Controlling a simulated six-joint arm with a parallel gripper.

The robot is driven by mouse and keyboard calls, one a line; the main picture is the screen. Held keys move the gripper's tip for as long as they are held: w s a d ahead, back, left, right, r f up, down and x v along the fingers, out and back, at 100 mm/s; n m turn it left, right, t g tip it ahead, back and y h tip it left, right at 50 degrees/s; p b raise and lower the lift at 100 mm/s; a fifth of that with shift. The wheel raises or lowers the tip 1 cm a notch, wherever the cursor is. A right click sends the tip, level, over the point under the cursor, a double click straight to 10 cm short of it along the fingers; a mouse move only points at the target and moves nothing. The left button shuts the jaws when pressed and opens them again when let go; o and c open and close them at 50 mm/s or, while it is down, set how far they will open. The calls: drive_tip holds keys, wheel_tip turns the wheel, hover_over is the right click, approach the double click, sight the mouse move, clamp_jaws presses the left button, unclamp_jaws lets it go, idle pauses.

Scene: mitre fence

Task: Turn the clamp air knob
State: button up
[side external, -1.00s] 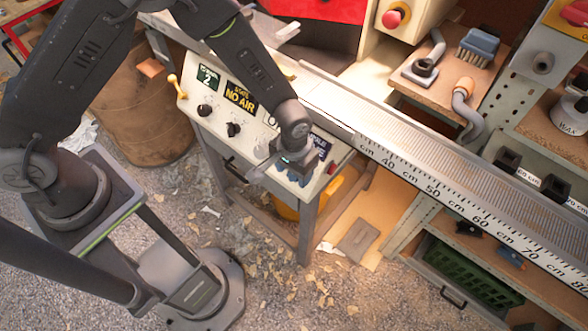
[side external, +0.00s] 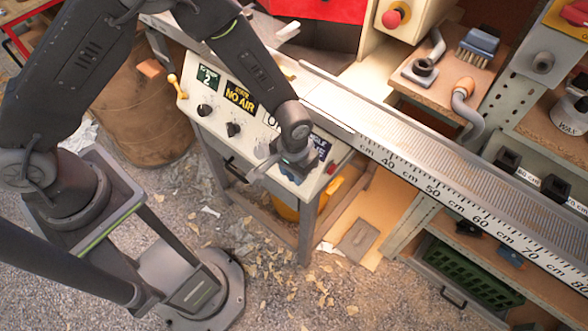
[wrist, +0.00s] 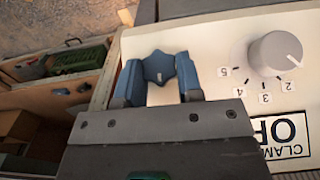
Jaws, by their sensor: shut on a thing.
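A blue lobed knob (wrist: 158,66) stands on the cream control panel (wrist: 222,50) in the wrist view. It appears to be the clamp air knob, though no label on it can be read. My gripper (wrist: 160,78) is shut on it, with one blue finger on each side. In the side view my gripper (side external: 287,172) is at the right front end of the panel (side external: 215,118), and the hand largely hides the knob there.
A grey dial knob (wrist: 275,52) with numbers lies to the right of my gripper, above a partly covered "CLAMP OP" sign (wrist: 287,135). A measuring rail (side external: 430,170) runs behind.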

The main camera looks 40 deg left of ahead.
drive_tip(key=shift+y, duration=0.3)
drive_tip(key=m+y, duration=0.1)
drive_tip(key=y, duration=0.1)
drive_tip(key=m+y, duration=0.2)
drive_tip(key=shift+d+f+t+y, duration=0.1)
drive_tip(key=shift+d+t+y, duration=0.2)
drive_tip(key=shift+d+t, duration=0.1)
drive_tip(key=m+t+y, duration=0.1)
drive_tip(key=m+y, duration=0.1)
drive_tip(key=m+t+y, duration=0.1)
drive_tip(key=y, duration=0.1)
drive_tip(key=shift+s+d+f+m, duration=0.15)
drive_tip(key=shift+m, duration=0.25)
drive_tip(key=o, duration=0.9)
drive_tip(key=v, duration=1.3)
drive_tip(key=shift+s+d, duration=0.2)
drive_tip(key=shift+d, duration=0.2)
